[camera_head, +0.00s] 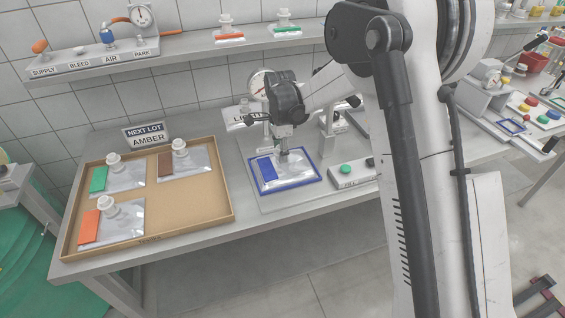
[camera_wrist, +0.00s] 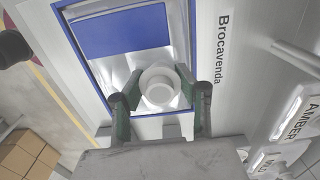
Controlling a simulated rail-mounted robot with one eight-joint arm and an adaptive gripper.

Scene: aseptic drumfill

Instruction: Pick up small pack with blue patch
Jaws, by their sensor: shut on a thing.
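The small pack with the blue patch (camera_head: 267,169) lies flat inside a blue-edged frame (camera_head: 292,186) on the bench plate. Its clear bag and blue patch (camera_wrist: 125,32) also show in the wrist view. My gripper (camera_head: 284,147) is above the pack, pointing down. In the wrist view, the fingers of my gripper (camera_wrist: 161,100) are on both sides of the pack's white cap (camera_wrist: 159,86) and shut on it. The pack appears to rest within the frame; whether it is lifted at all I cannot tell.
A cardboard tray (camera_head: 228,200) at the left holds packs with green, brown and orange patches. A "NEXT LOT AMBER" sign (camera_head: 146,135) stands behind it. A gauge (camera_head: 258,84) stands behind my gripper. A control box with a green button (camera_head: 346,170) sits right of the frame.

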